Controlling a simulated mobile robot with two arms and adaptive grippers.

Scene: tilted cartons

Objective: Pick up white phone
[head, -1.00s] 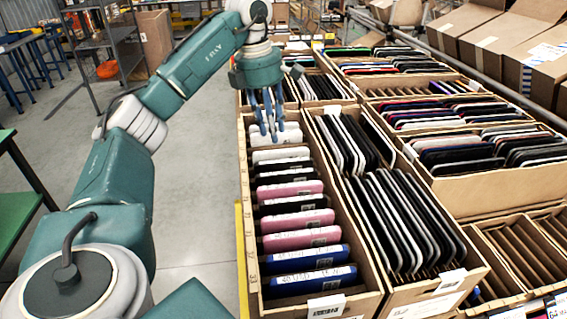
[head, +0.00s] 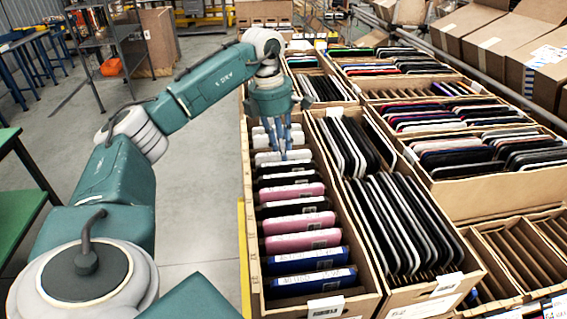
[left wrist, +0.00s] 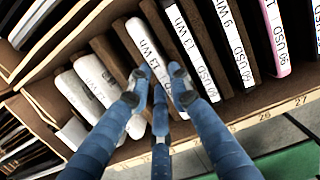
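Several white phones stand on edge in slots at the far end of the long left carton (head: 365,303); one white phone (head: 294,155) shows just below my left gripper (head: 280,152). In the left wrist view, a white phone with a printed edge (left wrist: 146,45) stands between my left gripper's spread fingertips (left wrist: 158,78). More white phones (left wrist: 92,72) stand to its left. The left gripper is open, with its fingers pointing down at the row. The fingers hide part of the phones, and I cannot tell whether they touch one. My right gripper is not in view.
Pink phones (head: 300,222), blue phones (head: 306,260) and black ones fill the nearer slots of the same carton. A neighbouring carton holds dark and silver devices (head: 405,215). Carton walls and dividers stand close around the fingers. The floor at left (head: 195,200) is clear.

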